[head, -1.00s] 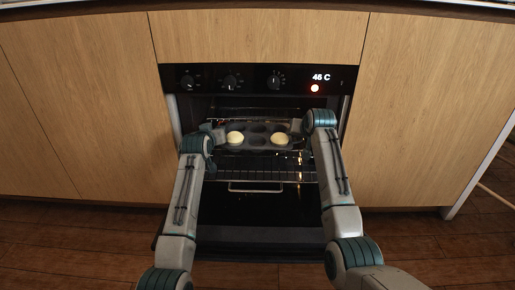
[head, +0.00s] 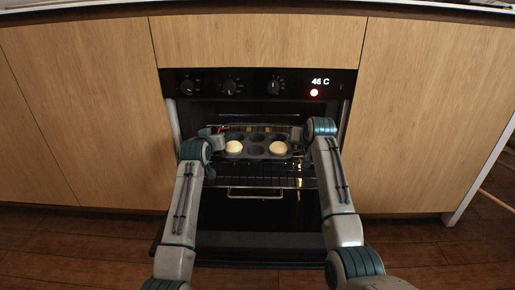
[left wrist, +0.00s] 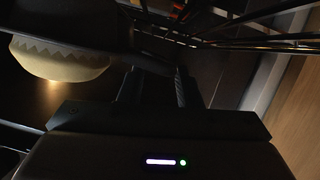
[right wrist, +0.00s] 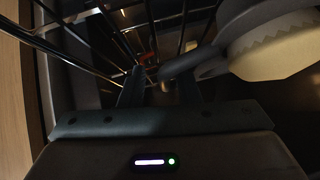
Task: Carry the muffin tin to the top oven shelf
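The dark muffin tin (head: 256,156) is in the oven opening in the head view, with pale muffins in two of its cups, one at the left (head: 233,147) and one at the right (head: 278,148). My left gripper (head: 211,144) is at its left end and my right gripper (head: 304,140) at its right end. In the left wrist view the tin's end handle (left wrist: 150,62) reaches in between the fingers. In the right wrist view the other handle (right wrist: 183,68) does the same. Both grippers look shut on the tin; the fingertips are dark.
The oven (head: 258,79) is open, its display reading about 46 C. A wire shelf (head: 258,168) shows just below the tin, with more wires behind the tin. A metal bar (head: 255,192) is lower. The oven door (head: 260,240) is folded down between my arms. Wooden cabinets flank it.

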